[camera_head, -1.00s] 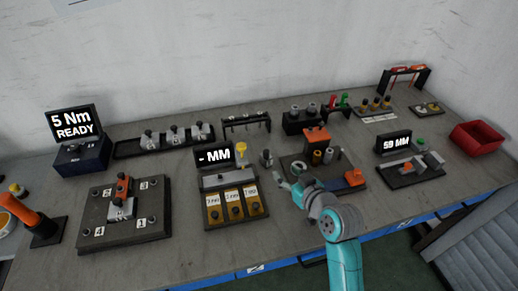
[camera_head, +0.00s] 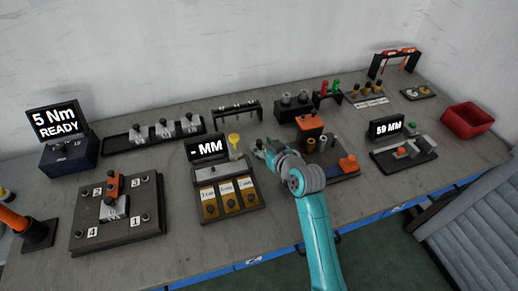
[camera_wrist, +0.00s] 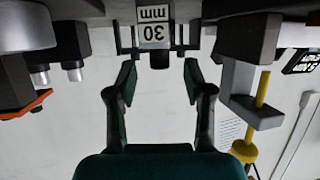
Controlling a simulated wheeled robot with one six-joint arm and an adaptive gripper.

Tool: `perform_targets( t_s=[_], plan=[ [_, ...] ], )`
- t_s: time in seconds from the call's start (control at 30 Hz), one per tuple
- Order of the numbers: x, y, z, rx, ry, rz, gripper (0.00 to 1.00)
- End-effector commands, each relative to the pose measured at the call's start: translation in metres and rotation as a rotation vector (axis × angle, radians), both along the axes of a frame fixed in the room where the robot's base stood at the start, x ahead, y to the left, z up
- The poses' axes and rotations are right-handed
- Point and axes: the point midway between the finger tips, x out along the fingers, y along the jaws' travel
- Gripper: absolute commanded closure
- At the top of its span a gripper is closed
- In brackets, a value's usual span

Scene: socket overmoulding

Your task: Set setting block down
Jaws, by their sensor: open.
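In the wrist view, which looks upside down, the setting block (camera_wrist: 153,29) is a grey block with a white "30 mm" label and a black knob. It is at the top of the picture, seen between my two fingers and past their tips. My gripper (camera_wrist: 157,75) is open, with one finger to either side and a gap between each finger and the knob. In the head view, my gripper (camera_head: 261,147) is low over the table between the gauge station (camera_head: 222,173) and the fixture with the orange-topped block (camera_head: 311,124). The block is mostly hidden there.
The gauge's yellow dial (camera_wrist: 244,150) and grey arm are close on the wrist view's right. Dark fixture parts with an orange edge (camera_wrist: 28,106) are on its left. A small rack (camera_head: 236,109) stands behind. The front table strip is fairly clear.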

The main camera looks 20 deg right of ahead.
Motion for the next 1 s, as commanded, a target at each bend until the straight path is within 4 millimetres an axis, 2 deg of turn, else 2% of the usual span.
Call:
perform_targets(
  t_s=[0.17,0.4,0.43,0.63,1.0],
  plan=[
    [0.016,0.003,-0.006,0.0,0.0,0.0,0.48],
    [0.017,0.003,-0.006,0.0,0.0,0.0,0.48],
    [0.017,0.003,-0.006,0.0,0.0,0.0,0.51],
    [0.017,0.003,-0.006,0.0,0.0,0.0,1.0],
    [0.017,0.003,-0.004,-0.001,-0.002,0.0,1.0]
  ],
)
